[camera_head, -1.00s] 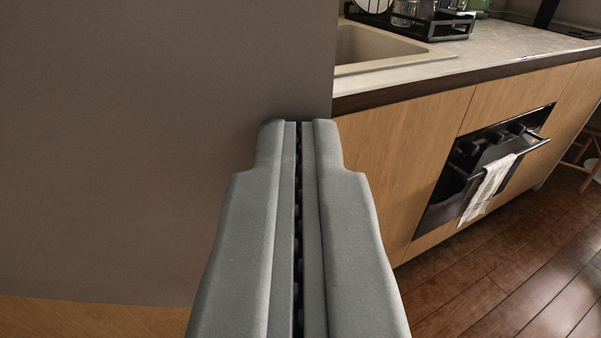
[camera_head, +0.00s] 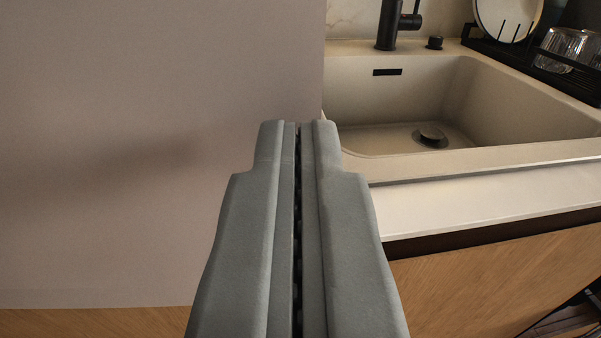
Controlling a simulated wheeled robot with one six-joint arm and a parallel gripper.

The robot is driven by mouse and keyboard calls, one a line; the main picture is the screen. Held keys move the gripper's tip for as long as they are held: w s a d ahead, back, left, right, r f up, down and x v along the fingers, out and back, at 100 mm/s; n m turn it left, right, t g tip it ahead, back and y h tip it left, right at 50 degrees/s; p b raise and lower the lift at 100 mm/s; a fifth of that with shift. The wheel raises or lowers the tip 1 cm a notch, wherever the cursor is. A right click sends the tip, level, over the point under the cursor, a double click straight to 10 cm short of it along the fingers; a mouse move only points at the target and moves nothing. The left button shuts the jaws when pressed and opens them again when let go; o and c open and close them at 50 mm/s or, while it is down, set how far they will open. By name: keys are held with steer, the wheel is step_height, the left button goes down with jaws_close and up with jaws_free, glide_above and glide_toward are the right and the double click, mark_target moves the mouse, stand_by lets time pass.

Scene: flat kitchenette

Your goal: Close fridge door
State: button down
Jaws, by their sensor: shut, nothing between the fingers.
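A large flat grey-beige panel, which looks like the fridge door (camera_head: 150,150), fills the left of the view. Its right edge runs upright just behind my fingertips, and its lower edge shows at the bottom left. No handle or hinge is in sight. My gripper (camera_head: 298,125) is shut and empty. It points forward with its tips at the panel's right edge. I cannot tell whether the tips touch the panel. A soft shadow lies on the panel left of the gripper.
A beige sink (camera_head: 430,100) with a black faucet (camera_head: 392,25) is set in the pale counter (camera_head: 490,205) to the right. Wooden cabinet fronts (camera_head: 480,290) lie below the counter.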

steer(key=shift+w, duration=2.05)
steer(key=shift+a, duration=0.1)
